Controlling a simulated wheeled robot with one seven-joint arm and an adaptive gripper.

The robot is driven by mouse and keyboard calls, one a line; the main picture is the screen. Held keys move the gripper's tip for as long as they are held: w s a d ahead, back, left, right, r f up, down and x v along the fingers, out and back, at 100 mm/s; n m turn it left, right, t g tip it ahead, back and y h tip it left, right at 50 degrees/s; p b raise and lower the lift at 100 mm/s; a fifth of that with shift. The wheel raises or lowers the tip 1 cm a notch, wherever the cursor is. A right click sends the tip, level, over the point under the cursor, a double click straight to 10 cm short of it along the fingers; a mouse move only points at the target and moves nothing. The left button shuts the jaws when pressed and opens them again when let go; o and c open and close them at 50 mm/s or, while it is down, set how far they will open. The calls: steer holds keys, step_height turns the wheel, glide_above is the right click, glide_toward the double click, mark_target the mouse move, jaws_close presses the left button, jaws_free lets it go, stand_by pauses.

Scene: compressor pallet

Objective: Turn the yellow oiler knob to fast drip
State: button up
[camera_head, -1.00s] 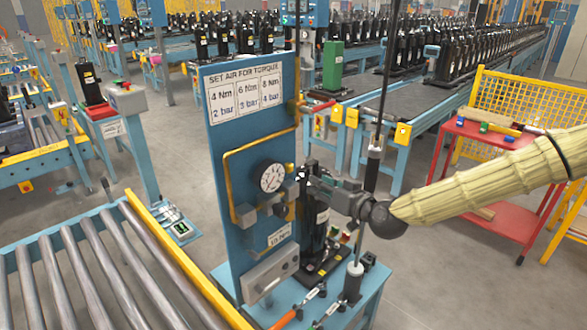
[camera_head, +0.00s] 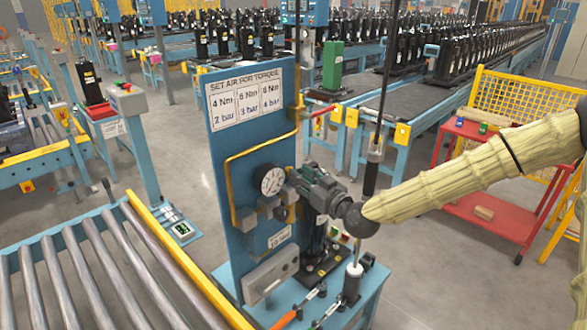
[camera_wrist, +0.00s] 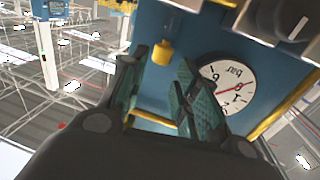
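A yellow knob (camera_wrist: 162,53), which looks like the oiler knob, shows in the wrist view against the blue panel (camera_wrist: 205,40), beyond and between my fingertips. My gripper (camera_wrist: 160,72) is open, with a clear gap between its greenish finger pads, and nothing is held. In the head view my gripper (camera_head: 291,188) is at the blue panel (camera_head: 250,125), just right of the pressure gauge (camera_head: 270,182). The yellow knob cannot be made out there; my gripper covers that area. Whether a finger touches the knob cannot be told.
The gauge dial (camera_wrist: 228,83) sits close beside my right finger in the wrist view. A black round knob (camera_wrist: 297,15) is at its top right. A yellow pipe (camera_head: 228,190) runs along the panel. A hanging tool (camera_head: 373,165) and a black unit (camera_head: 318,240) stand near my gripper.

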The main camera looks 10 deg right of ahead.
steer(key=shift+p+x, duration=0.6)
steer(key=shift+x, duration=1.5)
jaws_close()
